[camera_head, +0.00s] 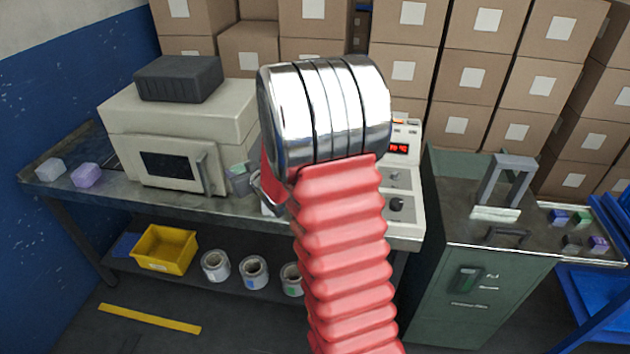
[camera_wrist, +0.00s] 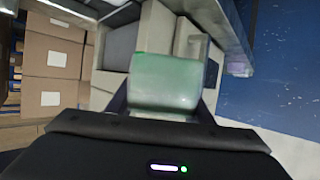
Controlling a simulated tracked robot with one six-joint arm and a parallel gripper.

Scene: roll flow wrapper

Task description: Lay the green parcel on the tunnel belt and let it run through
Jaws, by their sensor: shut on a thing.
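The green parcel (camera_wrist: 166,84) fills the middle of the wrist view, between the two fingers of my gripper (camera_wrist: 165,108). My gripper is shut on it. In the head view a grey-green block (camera_head: 238,180), which looks like this parcel, shows just left of my arm, beside the right end of the cream tunnel machine (camera_head: 185,115). My arm hides most of my gripper there. I cannot tell whether the parcel touches the bench or a belt. The tunnel belt itself is not clearly visible.
A pale parcel (camera_head: 50,168) and a purple parcel (camera_head: 86,175) lie at the bench's left end. A control panel (camera_head: 402,190) with red digits stands right of my arm. A green cabinet (camera_head: 480,290) and several small parcels (camera_head: 582,218) are farther right. A yellow bin (camera_head: 165,249) sits below.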

